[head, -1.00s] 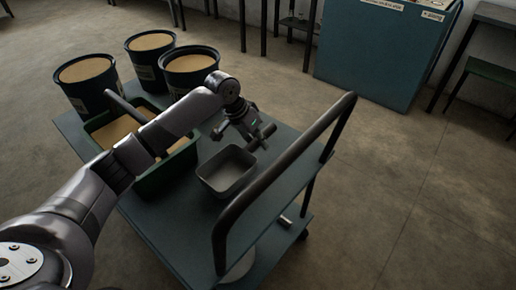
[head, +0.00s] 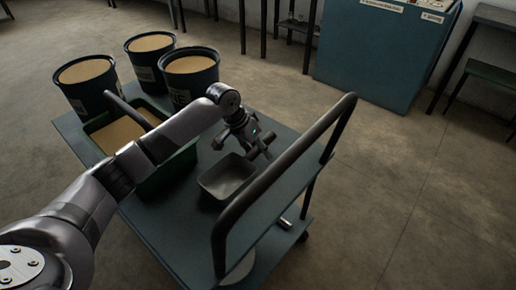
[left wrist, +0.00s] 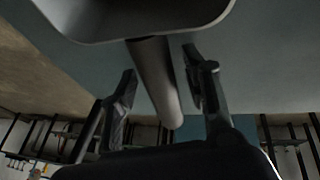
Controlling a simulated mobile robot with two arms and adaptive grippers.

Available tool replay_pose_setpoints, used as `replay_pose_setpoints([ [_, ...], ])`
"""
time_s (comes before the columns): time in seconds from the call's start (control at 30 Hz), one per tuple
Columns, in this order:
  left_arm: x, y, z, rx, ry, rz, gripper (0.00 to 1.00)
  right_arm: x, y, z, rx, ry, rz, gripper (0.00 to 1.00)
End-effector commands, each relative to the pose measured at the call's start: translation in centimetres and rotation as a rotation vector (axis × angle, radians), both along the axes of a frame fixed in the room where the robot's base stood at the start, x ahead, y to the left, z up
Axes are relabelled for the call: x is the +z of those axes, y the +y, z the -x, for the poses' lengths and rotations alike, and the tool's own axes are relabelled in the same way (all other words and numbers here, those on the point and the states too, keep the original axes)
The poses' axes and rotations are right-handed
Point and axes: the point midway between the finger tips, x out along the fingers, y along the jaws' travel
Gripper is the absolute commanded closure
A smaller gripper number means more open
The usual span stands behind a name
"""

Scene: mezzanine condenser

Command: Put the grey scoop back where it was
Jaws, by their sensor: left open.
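The grey scoop (head: 227,177) rests on the cart deck near its push handle, with its open bowl facing up. Its bowl (left wrist: 140,22) also shows at the top of the left wrist view, with the round handle (left wrist: 153,80) running down from it. My left gripper (head: 258,145) is open at the scoop's handle end. In the left wrist view the handle lies between the two spread fingers (left wrist: 162,85), with a gap on each side. My arm and gripper hide most of the handle in the head view. My right gripper is not in view.
The blue-grey cart (head: 180,225) has a dark push handle (head: 280,160) close to the scoop's right. A green bin (head: 155,180) of sandy material stands left of the scoop. Several dark buckets (head: 192,87) stand behind it. A blue cabinet (head: 375,60) is farther back; the floor at right is clear.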

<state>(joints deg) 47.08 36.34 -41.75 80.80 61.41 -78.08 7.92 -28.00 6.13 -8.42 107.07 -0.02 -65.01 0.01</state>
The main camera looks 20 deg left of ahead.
Motion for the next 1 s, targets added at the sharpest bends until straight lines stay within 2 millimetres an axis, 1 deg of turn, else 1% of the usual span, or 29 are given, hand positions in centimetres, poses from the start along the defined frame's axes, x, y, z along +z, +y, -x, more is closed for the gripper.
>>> replay_pose_setpoints([
  [0.3,0.2,0.0,0.0,0.000,-0.001,-0.001,0.57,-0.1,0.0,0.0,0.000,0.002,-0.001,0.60],
  [0.33,0.7,0.2,0.1,0.001,-0.002,0.000,0.57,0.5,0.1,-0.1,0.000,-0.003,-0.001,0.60],
  [0.37,1.1,0.3,0.2,0.000,-0.002,0.001,0.57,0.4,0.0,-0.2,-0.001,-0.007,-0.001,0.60],
  [0.47,2.9,0.8,0.7,0.000,-0.002,0.000,0.57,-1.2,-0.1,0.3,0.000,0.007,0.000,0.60],
  [0.6,5.8,1.8,1.6,0.001,-0.002,-0.001,0.57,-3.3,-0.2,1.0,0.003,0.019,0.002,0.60],
  [0.8,9.3,2.9,2.7,0.000,-0.001,0.000,0.57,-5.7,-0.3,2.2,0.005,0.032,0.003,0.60],
  [0.9,10.4,3.3,3.1,0.001,-0.001,-0.001,0.57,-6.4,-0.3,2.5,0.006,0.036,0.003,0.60],
  [1.0,11.0,3.4,3.3,0.000,0.000,0.000,0.57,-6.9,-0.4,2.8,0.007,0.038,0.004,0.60],
])
